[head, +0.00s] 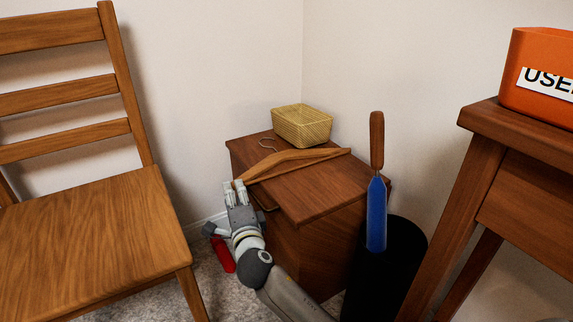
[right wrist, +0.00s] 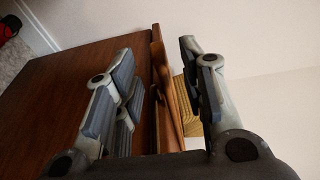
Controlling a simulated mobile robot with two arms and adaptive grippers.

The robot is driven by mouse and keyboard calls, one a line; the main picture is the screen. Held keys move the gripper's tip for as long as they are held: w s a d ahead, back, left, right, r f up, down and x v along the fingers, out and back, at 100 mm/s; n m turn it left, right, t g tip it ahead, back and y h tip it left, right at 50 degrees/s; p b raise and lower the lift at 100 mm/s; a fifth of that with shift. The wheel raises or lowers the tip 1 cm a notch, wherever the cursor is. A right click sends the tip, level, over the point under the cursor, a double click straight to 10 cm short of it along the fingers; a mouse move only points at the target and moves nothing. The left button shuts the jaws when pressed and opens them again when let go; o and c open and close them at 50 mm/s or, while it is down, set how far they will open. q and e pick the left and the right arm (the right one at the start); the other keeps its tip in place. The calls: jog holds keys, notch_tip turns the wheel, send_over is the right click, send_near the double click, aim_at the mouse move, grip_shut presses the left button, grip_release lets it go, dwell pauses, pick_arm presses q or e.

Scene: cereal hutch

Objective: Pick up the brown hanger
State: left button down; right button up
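The brown wooden hanger (head: 290,160) lies on top of the small wooden cabinet (head: 310,195), its metal hook pointing to the back. My right gripper (head: 237,186) is at the hanger's left end, by the cabinet's front left corner. In the right wrist view, my right gripper (right wrist: 158,55) is open, with the hanger (right wrist: 162,85) running between its fingers. A gap shows between the hanger and the left finger; contact with the right finger is unclear. My left gripper is in neither view.
A yellow woven basket (head: 302,126) stands behind the hanger on the cabinet. A black bin (head: 400,255) with a blue, wooden-handled tool (head: 377,205) is at the right. A chair (head: 95,240) is at the left, and a red object (head: 222,256) lies on the floor.

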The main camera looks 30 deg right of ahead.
jog(key=shift+w+d, duration=0.1)
jog(key=shift+w, duration=0.65)
grip_shut()
jog(key=shift+s+r, duration=0.1)
